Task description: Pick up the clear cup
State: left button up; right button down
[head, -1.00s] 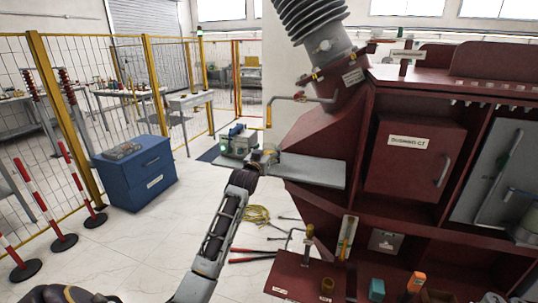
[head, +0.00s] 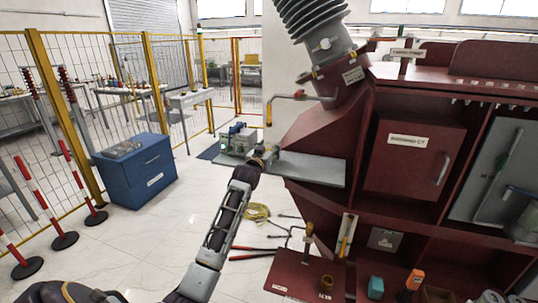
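My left arm reaches up from the bottom to the grey side shelf (head: 312,169) of the dark red transformer cabinet. My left gripper (head: 266,155) is at the left part of this shelf, beside a small green and white device (head: 238,142). The gripper is small and partly hidden by its own wrist, so I cannot tell whether its fingers are open or shut. I cannot make out a clear cup for certain. My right gripper is not in view.
The red cabinet (head: 412,160) fills the right side, with a tilted ribbed bushing (head: 312,22) above the shelf. A lower red shelf (head: 290,275) holds small parts. A blue chest (head: 135,172) and striped posts (head: 80,182) stand left. Cables and tools lie on the floor.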

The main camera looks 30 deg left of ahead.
pick_arm(q)
jog(key=c, duration=0.6)
jog(key=shift+c, duration=0.2)
jog(key=shift+r, duration=0.2)
jog(key=shift+r+b, duration=0.5)
jog(key=shift+r, duration=1.05)
jog(key=b+v, duration=0.3)
jog(key=v, duration=1.5)
jog(key=shift+a, duration=0.1)
